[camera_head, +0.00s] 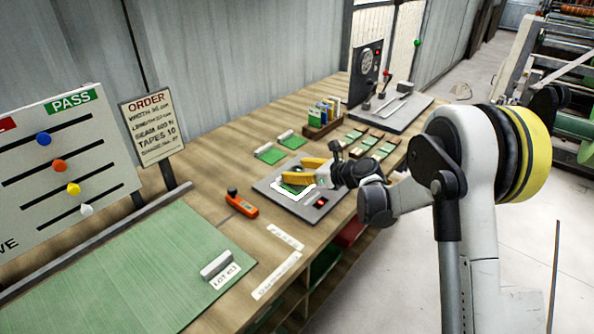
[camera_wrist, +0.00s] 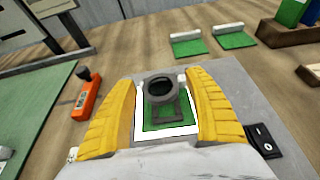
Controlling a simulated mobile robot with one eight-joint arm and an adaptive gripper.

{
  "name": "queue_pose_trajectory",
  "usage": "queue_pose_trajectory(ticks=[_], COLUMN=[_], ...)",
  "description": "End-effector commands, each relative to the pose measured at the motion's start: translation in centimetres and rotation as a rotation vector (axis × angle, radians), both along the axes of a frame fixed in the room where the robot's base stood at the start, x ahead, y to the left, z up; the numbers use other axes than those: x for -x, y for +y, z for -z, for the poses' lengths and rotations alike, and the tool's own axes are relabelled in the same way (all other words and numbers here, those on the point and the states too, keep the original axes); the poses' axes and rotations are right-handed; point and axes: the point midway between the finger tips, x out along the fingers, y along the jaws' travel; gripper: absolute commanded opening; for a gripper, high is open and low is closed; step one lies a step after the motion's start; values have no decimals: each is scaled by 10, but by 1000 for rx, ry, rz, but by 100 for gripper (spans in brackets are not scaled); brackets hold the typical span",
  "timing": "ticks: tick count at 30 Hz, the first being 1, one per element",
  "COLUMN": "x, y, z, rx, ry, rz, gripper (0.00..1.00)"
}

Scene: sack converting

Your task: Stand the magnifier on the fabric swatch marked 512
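A small magnifier (camera_wrist: 160,88), with a dark round lens ring on a grey frame stand, is upright between my finger pads in the wrist view. Below it is a green square with a white border (camera_wrist: 181,131), on a grey plate (camera_wrist: 228,75). I cannot tell if its base touches the square. My gripper (camera_wrist: 157,80) has its yellow fingers spread, with gaps on both sides of the magnifier. In the head view my gripper (camera_head: 292,170) is low over the plate (camera_head: 265,187) and mostly hides the magnifier. Several green swatches lie behind, including one (camera_head: 270,155); no number 512 is readable.
An orange tool (camera_head: 242,205) lies left of the plate. A green sheet (camera_head: 130,275) covers the front left of the bench. A rack of colored blocks (camera_head: 322,128) and more swatches (camera_head: 375,141) stand behind. A red button (camera_head: 320,202) is on the plate's near right.

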Motion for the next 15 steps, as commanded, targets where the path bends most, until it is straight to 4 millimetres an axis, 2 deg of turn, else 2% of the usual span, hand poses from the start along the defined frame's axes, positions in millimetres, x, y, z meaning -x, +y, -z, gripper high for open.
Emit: queue_pose_trajectory(ticks=[5, 8, 15], x=[0, 8, 39], y=[0, -10, -50], z=[-5, -11, -33], rx=[0, 0, 0], ry=[0, 0, 0], rz=[0, 1, 2], gripper=[62, 62, 62])
